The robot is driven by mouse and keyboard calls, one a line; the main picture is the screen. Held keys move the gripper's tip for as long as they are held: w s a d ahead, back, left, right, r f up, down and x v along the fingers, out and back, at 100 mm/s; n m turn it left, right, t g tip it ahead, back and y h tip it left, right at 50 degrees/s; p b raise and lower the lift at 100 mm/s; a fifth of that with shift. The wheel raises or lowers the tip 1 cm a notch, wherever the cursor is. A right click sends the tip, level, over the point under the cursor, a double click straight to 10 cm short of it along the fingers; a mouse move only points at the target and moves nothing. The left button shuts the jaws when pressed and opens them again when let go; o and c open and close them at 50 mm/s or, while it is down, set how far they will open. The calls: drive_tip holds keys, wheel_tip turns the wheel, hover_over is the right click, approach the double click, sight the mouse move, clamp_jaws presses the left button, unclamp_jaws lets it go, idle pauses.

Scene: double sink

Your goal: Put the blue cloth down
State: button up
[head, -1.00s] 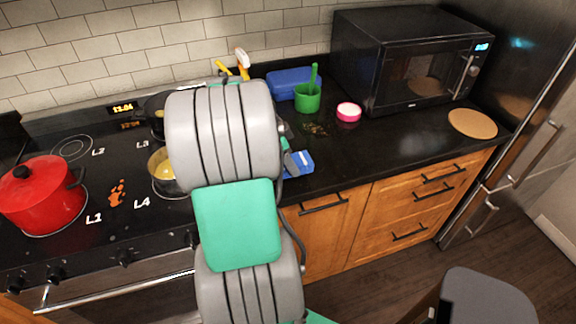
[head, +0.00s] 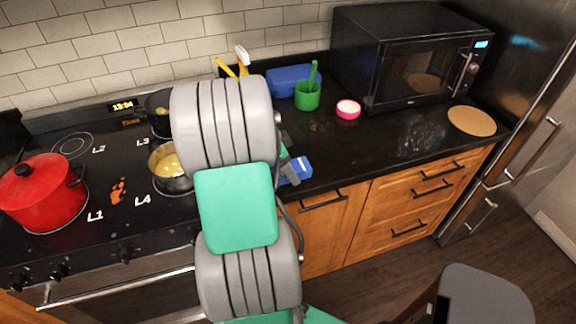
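The blue cloth (head: 299,170) shows as a small blue patch at the front edge of the black counter, right of my arm. My gripper (head: 288,164) is at its left side, mostly hidden behind my own arm. Only a grey and green part of it shows against the cloth. The cloth moves along with my gripper, so it appears shut on it, though the fingertips are not clearly seen. The cloth is low over the counter; I cannot tell whether it touches the surface.
A green cup (head: 307,96), pink round item (head: 347,109), blue box (head: 287,82) and microwave (head: 405,60) line the back. A brownish stain (head: 318,126) and pale smear (head: 422,135) mark the counter. The stove has a red pot (head: 42,195) and pan (head: 168,168).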

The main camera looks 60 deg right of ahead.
drive_tip(key=shift+r, duration=0.1)
drive_tip(key=v, duration=1.2)
drive_tip(key=w+a+n+t, duration=0.4)
drive_tip(key=w+a+n, duration=0.65)
drive_tip(key=a, duration=0.35)
drive_tip(key=a+f+n+t+y, duration=0.1)
drive_tip(key=a+n, duration=0.7)
drive_tip(key=a, duration=0.4)
drive_tip(key=s+a+f+n+t+y, duration=0.1)
drive_tip(key=a+n+t+y, duration=0.1)
drive_tip(key=a+n, duration=0.7)
drive_tip(key=a, duration=0.4)
drive_tip(key=shift+s+a+f+b, duration=0.2)
drive_tip(key=shift+s+a+b, duration=0.1)
drive_tip(key=shift+b, duration=0.05)
